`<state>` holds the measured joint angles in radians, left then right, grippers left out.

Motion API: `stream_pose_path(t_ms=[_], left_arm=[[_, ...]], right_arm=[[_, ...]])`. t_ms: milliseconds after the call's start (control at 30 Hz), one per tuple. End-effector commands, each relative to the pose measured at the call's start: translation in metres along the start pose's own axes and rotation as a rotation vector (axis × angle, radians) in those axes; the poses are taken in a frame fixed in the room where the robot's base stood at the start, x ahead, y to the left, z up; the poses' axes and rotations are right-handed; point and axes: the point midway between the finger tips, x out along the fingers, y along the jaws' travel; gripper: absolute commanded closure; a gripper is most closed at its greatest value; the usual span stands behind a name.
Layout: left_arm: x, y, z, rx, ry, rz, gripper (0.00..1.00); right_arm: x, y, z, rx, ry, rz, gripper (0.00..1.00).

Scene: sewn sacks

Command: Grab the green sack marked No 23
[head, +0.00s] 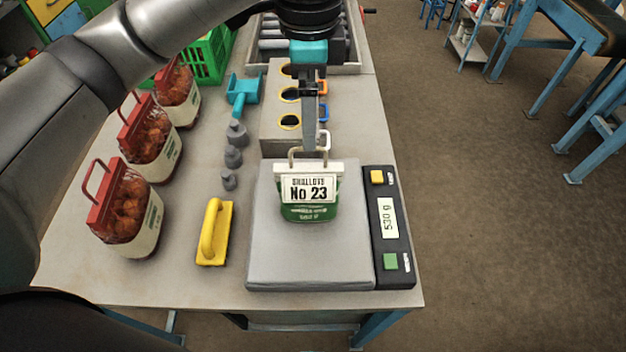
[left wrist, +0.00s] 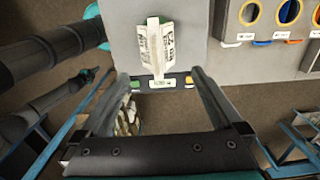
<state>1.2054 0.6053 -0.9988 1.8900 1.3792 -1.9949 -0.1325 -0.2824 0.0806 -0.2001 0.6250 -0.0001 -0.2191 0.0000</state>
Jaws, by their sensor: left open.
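The green sack marked No 23 (head: 308,212) stands upright on the grey plate of the scale (head: 270,262). It has a white label reading "SHALLOTS No 23" and a pale loop handle (head: 294,154) on top. My left gripper (head: 313,147) comes down from above and is at the handle in the head view; I cannot tell whether it touches. In the left wrist view the two fingers (left wrist: 162,75) are spread wide, and the sack's top and label (left wrist: 156,45) show beyond the tips, between them. My right gripper is in neither view.
The scale display (head: 388,218) reads 530 g. A grey block with round holes (head: 273,122) stands behind the sack. Three red-handled sacks (head: 135,215), a yellow-handled tool (head: 215,232), grey weights (head: 232,158), a teal scoop (head: 243,90) and a green crate (head: 207,60) are to the left.

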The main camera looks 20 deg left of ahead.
Motion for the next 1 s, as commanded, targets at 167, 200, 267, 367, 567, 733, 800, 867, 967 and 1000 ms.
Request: stream_pose_path(t_ms=[167, 200, 267, 367, 567, 733, 800, 867, 967, 1000], left_arm=[[0.04, 0.001, 0.001, 0.0, -0.002, 0.005, 0.0], [0.048, 0.002, 0.001, 0.0, -0.003, 0.005, 0.0], [0.06, 0.001, 0.001, 0.0, -0.002, 0.005, 0.0], [0.077, 0.001, 0.0, -0.001, -0.001, 0.003, 0.0], [0.092, 0.001, 0.0, 0.001, 0.001, 0.001, 0.0], [0.111, 0.001, 0.001, -0.001, -0.001, 0.003, 0.0], [0.122, 0.001, 0.001, -0.001, -0.001, 0.002, 0.0], [0.131, 0.001, 0.001, 0.0, 0.0, 0.002, 0.0], [0.141, 0.0, 0.001, 0.001, 0.0, 0.001, 0.0], [0.142, 0.0, 0.001, 0.001, 0.0, 0.0, 0.0]], right_arm=[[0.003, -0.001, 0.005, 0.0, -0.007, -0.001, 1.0], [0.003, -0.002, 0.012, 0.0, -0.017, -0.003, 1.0], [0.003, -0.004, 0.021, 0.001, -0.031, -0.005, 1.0], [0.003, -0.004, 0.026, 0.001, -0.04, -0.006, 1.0], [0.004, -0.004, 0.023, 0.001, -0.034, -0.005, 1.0], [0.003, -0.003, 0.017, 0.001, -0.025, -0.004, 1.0], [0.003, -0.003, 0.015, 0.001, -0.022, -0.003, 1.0], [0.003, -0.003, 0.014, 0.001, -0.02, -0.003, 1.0], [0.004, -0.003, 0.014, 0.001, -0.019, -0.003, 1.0], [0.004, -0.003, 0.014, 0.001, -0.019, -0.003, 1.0]])
